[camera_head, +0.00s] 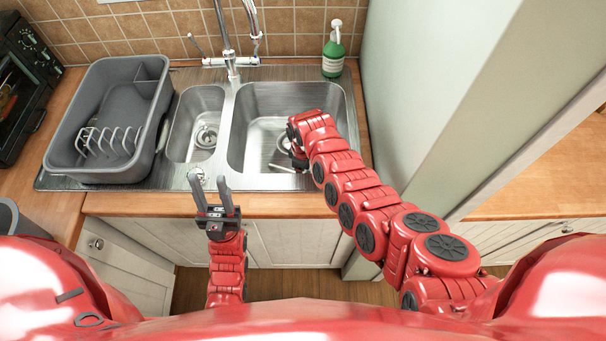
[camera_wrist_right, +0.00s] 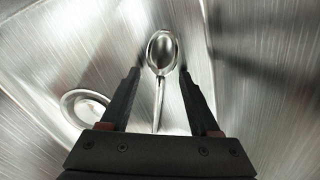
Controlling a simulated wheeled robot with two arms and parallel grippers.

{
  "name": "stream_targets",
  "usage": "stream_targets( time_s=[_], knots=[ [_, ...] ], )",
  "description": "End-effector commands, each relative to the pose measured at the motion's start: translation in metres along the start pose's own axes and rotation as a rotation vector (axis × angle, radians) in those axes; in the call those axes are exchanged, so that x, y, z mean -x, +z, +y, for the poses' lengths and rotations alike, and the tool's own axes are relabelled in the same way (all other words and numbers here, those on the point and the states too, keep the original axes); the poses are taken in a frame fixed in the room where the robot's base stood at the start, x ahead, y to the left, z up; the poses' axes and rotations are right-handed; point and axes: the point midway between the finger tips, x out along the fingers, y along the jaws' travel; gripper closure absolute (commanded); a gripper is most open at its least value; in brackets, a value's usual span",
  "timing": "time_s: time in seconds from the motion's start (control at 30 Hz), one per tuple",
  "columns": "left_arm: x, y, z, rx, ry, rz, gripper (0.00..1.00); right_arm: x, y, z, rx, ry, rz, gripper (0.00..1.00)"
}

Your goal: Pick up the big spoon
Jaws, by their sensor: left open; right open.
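A metal spoon (camera_wrist_right: 161,55) lies in the steel sink, its bowl pointing away from my right wrist camera. Its handle runs back between the two fingers of my right gripper (camera_wrist_right: 158,80), which is open and does not touch it in this view. In the head view, the right arm reaches down into the right-hand basin (camera_head: 262,115), and its gripper (camera_head: 296,160) is mostly hidden by the arm. Only a thin end of the spoon (camera_head: 281,168) seems to show there. My left gripper (camera_head: 209,187) is open and empty in front of the counter's edge.
A grey dish rack (camera_head: 108,120) stands left of the small basin (camera_head: 196,125). The faucet (camera_head: 231,65) and a green soap bottle (camera_head: 333,55) are behind. A pale wall panel (camera_head: 425,90) stands close on the right.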

Motion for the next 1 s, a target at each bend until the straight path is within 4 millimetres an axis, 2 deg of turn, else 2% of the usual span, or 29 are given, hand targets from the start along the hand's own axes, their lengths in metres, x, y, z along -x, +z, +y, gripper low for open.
stream_targets(
  time_s=[0.13, 0.4, 0.5, 1.0],
  knots=[
    [0.0000, 0.0000, 0.0000, 0.000, 0.000, 0.000, 0.58, -0.0001, -0.0002, -0.0002, 0.000, 0.000, 0.000, 0.37],
    [0.0001, 0.0000, 0.0000, 0.000, 0.000, 0.000, 0.58, -0.0001, -0.0002, -0.0003, 0.001, 0.000, 0.000, 0.86],
    [0.0001, 0.0000, 0.0000, 0.000, 0.000, 0.000, 0.58, -0.0001, -0.0001, -0.0004, 0.001, 0.000, 0.000, 1.00],
    [0.0008, 0.0002, 0.0000, 0.000, 0.000, 0.000, 0.58, 0.0038, -0.0011, -0.0004, 0.002, 0.001, 0.001, 1.00]
  ],
)
